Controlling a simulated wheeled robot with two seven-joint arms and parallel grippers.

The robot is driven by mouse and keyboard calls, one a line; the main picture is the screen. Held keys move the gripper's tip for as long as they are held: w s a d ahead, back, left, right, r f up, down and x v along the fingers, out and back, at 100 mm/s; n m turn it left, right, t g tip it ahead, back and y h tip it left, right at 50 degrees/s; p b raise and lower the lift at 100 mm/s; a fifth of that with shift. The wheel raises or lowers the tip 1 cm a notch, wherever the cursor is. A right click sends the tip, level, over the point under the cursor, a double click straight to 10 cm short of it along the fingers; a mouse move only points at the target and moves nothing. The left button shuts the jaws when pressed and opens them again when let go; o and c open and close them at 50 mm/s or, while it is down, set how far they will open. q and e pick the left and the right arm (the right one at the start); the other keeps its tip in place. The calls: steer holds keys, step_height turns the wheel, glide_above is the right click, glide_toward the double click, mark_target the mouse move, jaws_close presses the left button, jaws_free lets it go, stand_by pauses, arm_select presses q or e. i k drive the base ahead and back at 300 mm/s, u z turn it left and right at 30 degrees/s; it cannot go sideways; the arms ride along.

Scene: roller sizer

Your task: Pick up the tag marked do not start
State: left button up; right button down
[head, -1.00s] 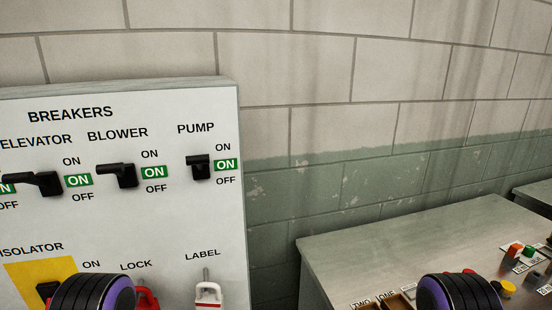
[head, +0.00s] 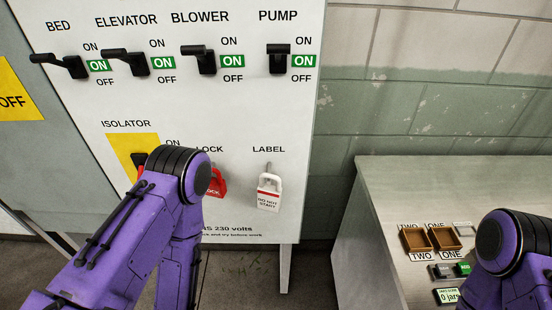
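The white tag with a red stripe marked DO NOT START (head: 269,193) hangs from a peg under the word LABEL, at the lower right of the breaker panel (head: 240,115). A red lock (head: 217,183) hangs to its left under LOCK, partly hidden by my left arm. My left arm stands in front of the panel's lower left, and my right arm is at the right edge over the bench. Neither gripper's fingers show in the head view. Nothing touches the tag in view.
The isolator's yellow plate (head: 122,148) is partly behind my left arm. Breaker levers BED, ELEVATOR, BLOWER and PUMP (head: 278,58) all show ON. A grey bench (head: 380,190) at right holds two small brown trays (head: 445,238) and buttons. A gap separates panel and bench.

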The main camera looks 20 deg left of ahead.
mark_target(268, 198)
steer(key=z, duration=1.9)
steer(key=k, duration=0.65)
steer(key=u, duration=0.8)
